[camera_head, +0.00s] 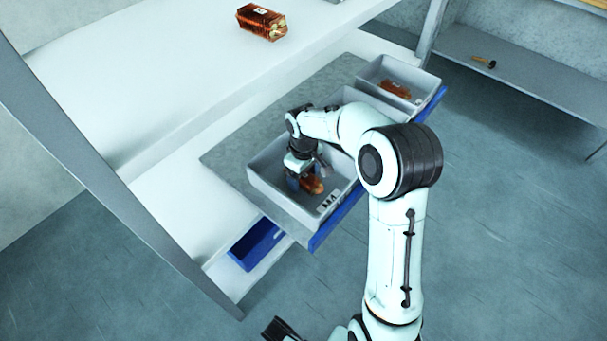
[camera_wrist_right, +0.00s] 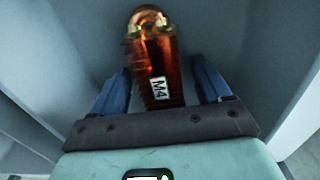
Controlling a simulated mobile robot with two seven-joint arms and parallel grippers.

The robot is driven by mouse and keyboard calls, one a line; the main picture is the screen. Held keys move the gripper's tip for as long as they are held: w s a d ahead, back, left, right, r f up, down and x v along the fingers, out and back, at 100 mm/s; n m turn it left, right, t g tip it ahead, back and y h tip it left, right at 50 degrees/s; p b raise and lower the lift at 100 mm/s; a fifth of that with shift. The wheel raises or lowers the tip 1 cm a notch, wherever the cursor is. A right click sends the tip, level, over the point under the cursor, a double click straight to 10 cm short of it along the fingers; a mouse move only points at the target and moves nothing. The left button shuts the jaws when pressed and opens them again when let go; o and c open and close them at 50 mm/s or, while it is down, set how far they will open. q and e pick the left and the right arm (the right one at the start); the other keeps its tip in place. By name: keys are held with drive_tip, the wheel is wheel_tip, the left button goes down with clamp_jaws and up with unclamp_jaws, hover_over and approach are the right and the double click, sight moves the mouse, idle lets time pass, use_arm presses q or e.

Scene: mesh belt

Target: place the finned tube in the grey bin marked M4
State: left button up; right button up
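The finned tube (camera_wrist_right: 158,60) is copper-coloured with brassy ends and a white M4 label. It lies low inside a grey bin (camera_head: 262,183) in the head view, where part of it (camera_head: 313,186) shows beside my gripper. That bin has a pale label (camera_head: 328,204) on its front wall, too small to read surely. My right gripper (camera_head: 300,178) reaches down into this bin. In the right wrist view its blue fingers (camera_wrist_right: 162,88) stand apart, one on each side of the tube, with gaps visible. A dark part at the bottom edge may be my left gripper (camera_head: 279,330).
A finned copper block (camera_head: 261,22) sits on the upper white shelf. A blue bin (camera_head: 254,244) is below. A small part (camera_head: 484,61) lies on the far bench.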

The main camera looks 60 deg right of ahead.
drive_tip(key=shift+r, duration=0.1)
use_arm(q)
drive_tip(key=shift+g, duration=0.6)
drive_tip(key=s+r+p, duration=0.1)
drive_tip(key=s+d+r+p, duration=0.1)
drive_tip(key=s+r+p, duration=0.1)
drive_tip(key=shift+s+d+r, duration=0.15)
drive_tip(key=shift+s+r, duration=0.1)
use_arm(e)
wheel_tip(320, 180, up, 12)
